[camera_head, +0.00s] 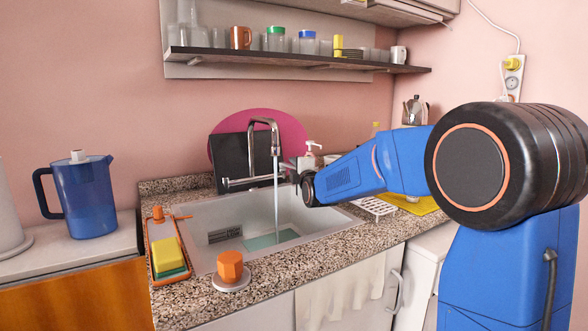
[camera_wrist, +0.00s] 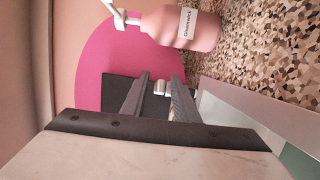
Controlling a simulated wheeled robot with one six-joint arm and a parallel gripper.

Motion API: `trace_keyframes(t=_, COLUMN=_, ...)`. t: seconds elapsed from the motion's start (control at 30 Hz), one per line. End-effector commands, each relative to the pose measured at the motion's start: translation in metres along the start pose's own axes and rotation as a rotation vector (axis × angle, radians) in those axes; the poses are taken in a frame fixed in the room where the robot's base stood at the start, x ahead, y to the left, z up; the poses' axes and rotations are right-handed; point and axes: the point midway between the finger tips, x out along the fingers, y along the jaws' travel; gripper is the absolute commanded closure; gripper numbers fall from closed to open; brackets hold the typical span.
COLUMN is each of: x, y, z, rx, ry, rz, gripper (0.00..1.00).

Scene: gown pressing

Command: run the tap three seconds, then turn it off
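The chrome tap (camera_head: 264,121) stands behind the sink (camera_head: 205,213) in the head view. A thin stream of water (camera_head: 277,198) falls from its spout into the basin. My gripper (camera_head: 288,175) is at the right side of the tap, near the right end of its horizontal body. In the wrist view my gripper's two dark fingers (camera_wrist: 162,82) stand apart. A small pale metallic piece (camera_wrist: 159,87), apparently part of the tap, shows between them. Contact with it cannot be made out.
A pink soap bottle (camera_wrist: 185,28) with a white pump stands close beside my fingers. A black board and a magenta disc (camera_head: 291,133) are behind the tap. An orange tray with a sponge (camera_head: 167,254) and an orange knob-like object (camera_head: 230,266) sit on the speckled counter.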

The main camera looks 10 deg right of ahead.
Motion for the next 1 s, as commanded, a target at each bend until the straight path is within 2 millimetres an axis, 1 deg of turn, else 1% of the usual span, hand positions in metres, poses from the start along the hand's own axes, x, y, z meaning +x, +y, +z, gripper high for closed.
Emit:
trace_keyframes(t=0.2, x=0.0001, y=0.0001, z=0.0000, rx=0.000, ry=0.000, rz=0.000, gripper=0.73)
trace_keyframes(t=0.27, x=0.0000, y=0.0001, z=0.0000, rx=0.000, ry=0.000, rz=0.000, gripper=0.87)
trace_keyframes(t=0.3, x=0.0000, y=0.0001, z=0.0000, rx=0.000, ry=0.000, rz=0.000, gripper=0.97)
trace_keyframes(t=0.33, x=0.0000, y=0.0001, z=0.0000, rx=0.000, ry=0.000, rz=0.000, gripper=1.00)
trace_keyframes(t=1.0, x=-0.0002, y=-0.0005, z=-0.0001, rx=0.000, ry=0.000, rz=-0.001, gripper=1.00)
